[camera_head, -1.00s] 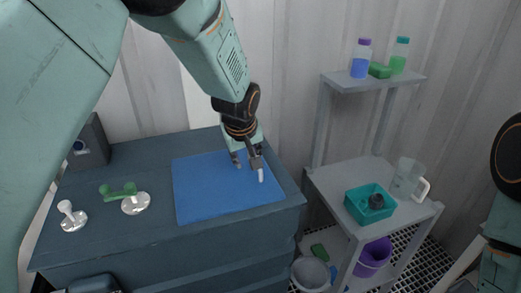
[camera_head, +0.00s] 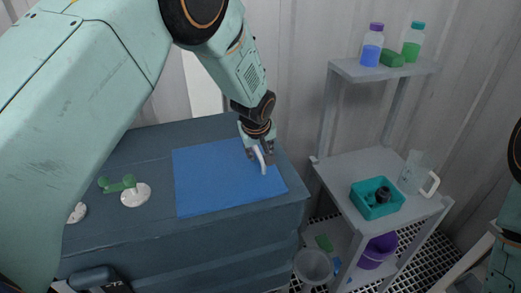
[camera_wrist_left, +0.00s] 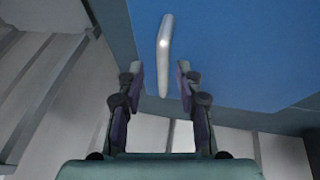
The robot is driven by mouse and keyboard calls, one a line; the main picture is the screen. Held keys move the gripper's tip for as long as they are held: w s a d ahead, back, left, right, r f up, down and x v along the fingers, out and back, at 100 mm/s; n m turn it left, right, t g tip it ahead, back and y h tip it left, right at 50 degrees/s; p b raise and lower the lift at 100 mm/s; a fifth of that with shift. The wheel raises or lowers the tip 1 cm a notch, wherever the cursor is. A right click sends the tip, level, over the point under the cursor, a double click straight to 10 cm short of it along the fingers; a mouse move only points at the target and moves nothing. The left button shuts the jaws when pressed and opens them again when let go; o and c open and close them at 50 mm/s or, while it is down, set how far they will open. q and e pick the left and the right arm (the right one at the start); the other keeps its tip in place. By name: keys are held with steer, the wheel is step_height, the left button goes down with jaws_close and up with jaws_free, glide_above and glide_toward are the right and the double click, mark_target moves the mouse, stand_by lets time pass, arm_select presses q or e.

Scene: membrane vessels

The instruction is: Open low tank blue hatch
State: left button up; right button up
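The blue hatch (camera_head: 215,182) is a flat blue panel lying on top of the dark low tank (camera_head: 150,235). It also fills the upper right of the left wrist view (camera_wrist_left: 245,55). A white curved handle (camera_head: 260,161) stands at the hatch's right side. In the left wrist view the handle (camera_wrist_left: 164,55) lies ahead, roughly in line with the gap between the fingers. My left gripper (camera_head: 263,154) is at the handle; its two fingers (camera_wrist_left: 161,76) are apart. I cannot tell whether they touch the handle. My right gripper is not visible.
Left of the hatch are a green-handled valve (camera_head: 130,190) and a partly hidden white fitting (camera_head: 77,213). To the right, a grey shelf rack (camera_head: 340,178) holds a teal bin (camera_head: 370,207), a clear jug (camera_head: 413,175) and bottles above. A purple bucket (camera_head: 377,250) stands low.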

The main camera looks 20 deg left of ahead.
arm_select(q)
steer(key=shift+s+a+r, duration=0.15)
steer(key=shift+s+a, duration=0.15)
steer(key=shift+s, duration=0.15)
steer(key=shift+w+d+f, duration=0.25)
steer(key=shift+w+f, duration=0.05)
steer(key=shift+w, duration=0.25)
steer(key=c, duration=0.5)
steer(key=shift+s+a+r, duration=0.1)
steer(key=shift+s+a, duration=0.05)
steer(key=shift+s, duration=0.05)
jaws_close()
steer(key=shift+s, duration=0.15)
steer(key=shift+w, duration=0.2)
